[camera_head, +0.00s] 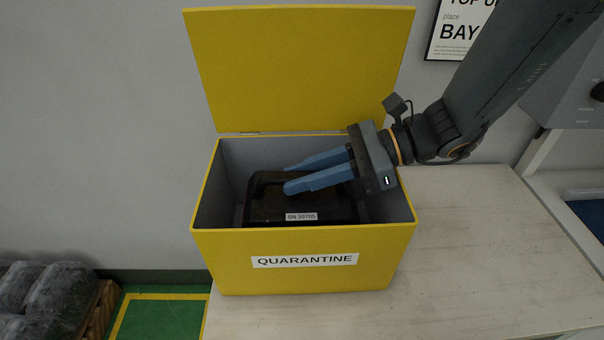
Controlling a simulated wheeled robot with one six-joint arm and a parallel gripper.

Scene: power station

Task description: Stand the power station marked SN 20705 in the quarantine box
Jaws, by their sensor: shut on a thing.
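The yellow quarantine box (303,285) stands on a pale bench with its lid (300,70) up at the back. The black power station (270,212) is inside the box, its label reading SN 20705 facing the front. It looks upright, but its base is hidden by the box's front wall, so I cannot tell whether it touches the floor. My gripper (285,178) reaches in over the right wall, its blue fingers shut on the power station at its handle near the top.
The pale bench (460,260) is clear to the right of the box. A wall sign (460,30) hangs behind my arm. Dark wrapped goods (50,295) lie on a pallet at the lower left, beside a green floor with yellow lines.

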